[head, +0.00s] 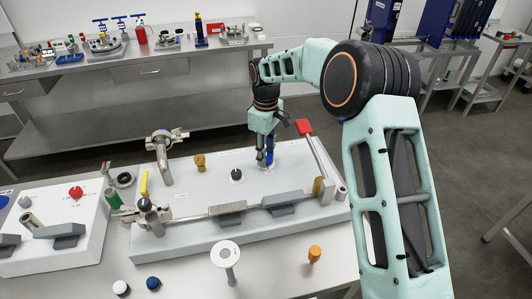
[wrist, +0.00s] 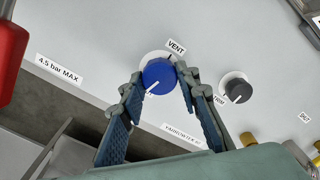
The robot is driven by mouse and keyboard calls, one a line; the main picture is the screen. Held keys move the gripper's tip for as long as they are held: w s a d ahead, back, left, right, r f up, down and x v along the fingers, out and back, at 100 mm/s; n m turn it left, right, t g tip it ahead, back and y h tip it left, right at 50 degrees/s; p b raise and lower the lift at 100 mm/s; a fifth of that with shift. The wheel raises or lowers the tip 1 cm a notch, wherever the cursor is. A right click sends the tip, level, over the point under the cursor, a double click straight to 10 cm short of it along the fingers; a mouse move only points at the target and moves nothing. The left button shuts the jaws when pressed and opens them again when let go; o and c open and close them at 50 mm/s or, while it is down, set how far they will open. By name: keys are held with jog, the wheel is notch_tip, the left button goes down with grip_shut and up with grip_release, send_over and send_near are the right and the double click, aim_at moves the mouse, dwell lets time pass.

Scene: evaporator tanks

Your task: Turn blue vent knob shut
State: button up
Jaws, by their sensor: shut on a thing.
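The blue vent knob (wrist: 158,77) sits on the pale panel below the label VENT (wrist: 176,46). It is round, with a white pointer line running toward the lower left in the wrist view. My gripper (wrist: 160,80) has one finger on each side of the knob, closed on it. In the head view my gripper (head: 265,160) points down at the back right of the white panel (head: 190,235), and the knob is mostly hidden by the fingers there.
A dark knob (wrist: 238,91) is right of the vent knob in the wrist view. A red handle (head: 304,127) stands close right of my gripper. Metal pipework with grey blocks (head: 228,208) runs along the panel's front. A back bench (head: 135,68) holds other equipment.

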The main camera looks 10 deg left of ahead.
jog(key=shift+n, duration=1.6)
jog(key=o, duration=1.1)
jog(key=shift+o, duration=0.2)
jog(key=shift+r, duration=0.1)
notch_tip(320, 180, up, 12)
